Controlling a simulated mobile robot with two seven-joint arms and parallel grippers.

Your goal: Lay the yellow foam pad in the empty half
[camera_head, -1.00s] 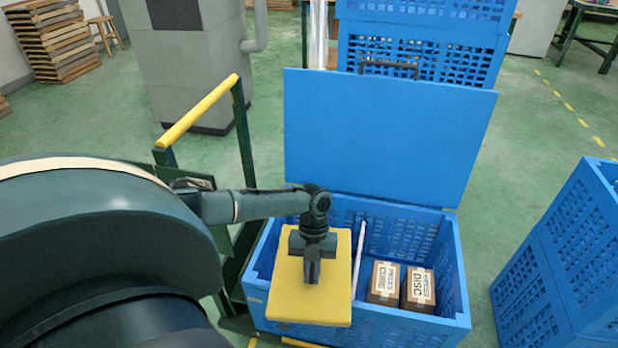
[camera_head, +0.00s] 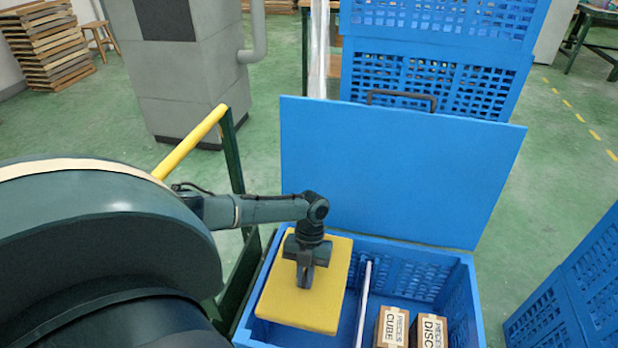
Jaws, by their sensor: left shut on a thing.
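The yellow foam pad (camera_head: 318,305) is held flat by my left gripper (camera_head: 304,280), which is shut on it near the pad's middle. The pad is over the left half of the open blue crate (camera_head: 463,300) and covers most of that half's opening. I cannot tell how far down it is. A thin white divider (camera_head: 363,305) splits the crate. In the right half stand two boxes, one marked CUBE (camera_head: 391,327) and one marked DISC (camera_head: 429,330). My right gripper is not in view.
The crate's blue lid (camera_head: 400,165) stands open behind it. Stacked blue crates (camera_head: 440,80) are beyond the lid, and another crate (camera_head: 570,300) is at the right. A green frame with a yellow rail (camera_head: 190,142) stands left of the crate.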

